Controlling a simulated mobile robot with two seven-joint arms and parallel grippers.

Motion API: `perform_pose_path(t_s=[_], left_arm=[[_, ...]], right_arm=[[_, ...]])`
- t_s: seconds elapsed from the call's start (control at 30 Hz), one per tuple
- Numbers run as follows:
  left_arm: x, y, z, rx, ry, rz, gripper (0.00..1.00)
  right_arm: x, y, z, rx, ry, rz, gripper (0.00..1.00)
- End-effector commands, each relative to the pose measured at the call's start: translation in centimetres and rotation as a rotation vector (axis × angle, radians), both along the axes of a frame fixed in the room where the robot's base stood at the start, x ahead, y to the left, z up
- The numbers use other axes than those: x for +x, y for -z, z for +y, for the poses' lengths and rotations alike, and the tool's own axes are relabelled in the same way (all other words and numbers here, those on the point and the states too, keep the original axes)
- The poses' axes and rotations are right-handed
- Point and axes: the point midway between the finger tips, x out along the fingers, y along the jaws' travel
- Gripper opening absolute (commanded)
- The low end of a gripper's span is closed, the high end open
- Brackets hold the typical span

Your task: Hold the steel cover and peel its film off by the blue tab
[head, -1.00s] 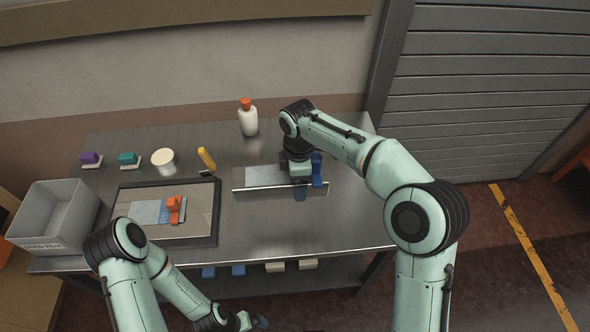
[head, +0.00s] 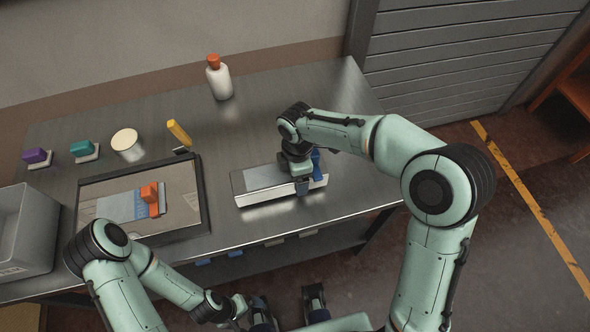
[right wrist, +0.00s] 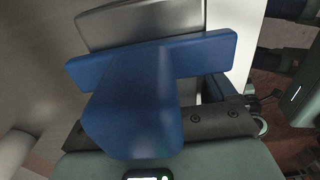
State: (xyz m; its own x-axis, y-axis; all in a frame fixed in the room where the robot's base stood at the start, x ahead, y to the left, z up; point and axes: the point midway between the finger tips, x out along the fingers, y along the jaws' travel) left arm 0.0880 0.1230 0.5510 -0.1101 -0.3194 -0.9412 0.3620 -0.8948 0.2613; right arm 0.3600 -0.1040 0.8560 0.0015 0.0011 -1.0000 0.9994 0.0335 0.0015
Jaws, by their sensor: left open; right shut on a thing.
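The steel cover (head: 250,199) lies near the bench's front edge, right of the tray, with a pale grey film-like sheet (head: 262,176) over its top. My right gripper (head: 307,177) is shut on its right end, with blue fingers on the far and near sides. In the right wrist view a large blue finger (right wrist: 130,105) fills the middle, with a strip of the steel cover (right wrist: 140,22) beyond it. I cannot make out the blue tab. My left gripper (head: 288,307) is open and empty, low in the head view and in front of the bench.
On the steel bench (head: 255,120), a dark-framed tray (head: 205,195) holds a blue-grey card (head: 122,206) and an orange piece (head: 150,197). A grey bin (head: 28,235) stands left. A white bottle (head: 219,82), yellow-handled tool (head: 178,132) and tub (head: 127,143) stand behind.

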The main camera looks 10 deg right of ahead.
Motion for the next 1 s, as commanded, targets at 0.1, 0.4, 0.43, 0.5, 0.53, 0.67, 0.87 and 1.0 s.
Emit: perform_pose_path(t_s=[0.1,0.4,0.43,0.5,0.53,0.67,0.87,1.0], left_arm=[[0.0,-0.1,0.0,0.000,0.000,0.000,1.00],[0.0,0.0,0.0,0.000,0.000,0.000,1.00],[0.0,0.1,0.0,0.000,0.000,0.000,1.00],[-0.1,0.2,0.0,0.000,-0.001,0.001,1.00],[-0.1,0.3,0.0,0.001,0.000,0.002,1.00],[-0.1,0.4,0.0,0.001,0.000,0.002,1.00],[-0.1,0.4,0.0,0.001,0.000,0.002,1.00],[-0.1,0.4,0.0,0.001,0.000,0.002,1.00]], right_arm=[[0.1,-0.1,0.1,0.001,0.000,-0.002,0.45],[0.0,0.5,0.1,0.002,0.000,-0.001,0.45],[0.0,0.7,0.1,0.002,0.000,-0.001,0.45],[0.0,1.0,0.1,0.002,0.000,0.000,0.45],[0.0,1.1,0.1,0.002,0.000,0.000,0.45],[0.0,1.4,0.1,0.002,0.000,0.000,0.45],[0.0,1.4,0.1,0.002,0.000,-0.001,0.45],[0.0,1.3,0.1,0.002,0.000,-0.001,0.45]])
